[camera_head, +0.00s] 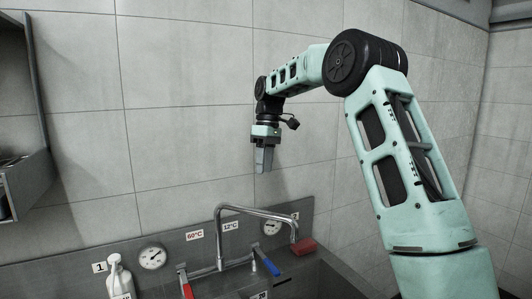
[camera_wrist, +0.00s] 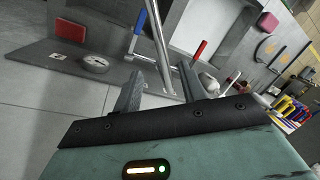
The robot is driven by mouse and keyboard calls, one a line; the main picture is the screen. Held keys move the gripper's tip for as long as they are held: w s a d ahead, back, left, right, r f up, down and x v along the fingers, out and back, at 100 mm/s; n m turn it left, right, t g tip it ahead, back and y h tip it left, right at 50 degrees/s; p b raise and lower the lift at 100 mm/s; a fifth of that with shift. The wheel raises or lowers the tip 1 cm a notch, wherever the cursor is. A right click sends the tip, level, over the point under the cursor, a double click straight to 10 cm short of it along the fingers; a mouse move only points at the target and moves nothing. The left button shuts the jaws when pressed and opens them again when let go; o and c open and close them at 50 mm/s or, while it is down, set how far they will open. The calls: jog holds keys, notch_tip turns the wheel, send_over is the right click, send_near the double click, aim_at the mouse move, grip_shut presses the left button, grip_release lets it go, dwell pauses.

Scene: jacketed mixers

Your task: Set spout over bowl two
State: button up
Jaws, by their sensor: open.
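The chrome spout (camera_head: 255,211) rises from the mixer between the two levers and bends over to the right, its end turned down near the right gauge. In the wrist view its bright tube (camera_wrist: 157,40) runs down toward the space between my fingers. The red lever (camera_head: 185,283) and blue lever (camera_head: 270,266) flank the mixer. My gripper (camera_head: 264,160) points down, open and empty, above the spout and apart from it; its fingers also show in the wrist view (camera_wrist: 159,75). I cannot make out bowl two; the bowls are mostly below the head view's edge.
A grey backboard carries a left gauge (camera_head: 152,257), a right gauge (camera_head: 272,227) and temperature plates. A red block (camera_head: 302,246) lies at right. A white bottle (camera_head: 119,277) stands by the number 1 plate (camera_head: 99,267). A shelf (camera_head: 28,175) is at far left.

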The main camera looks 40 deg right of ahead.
jog(key=r, duration=0.3)
jog(key=d+r, duration=0.1)
jog(key=shift+w+r, duration=0.2)
jog(key=shift+r, duration=0.2)
jog(key=shift+a, duration=0.1)
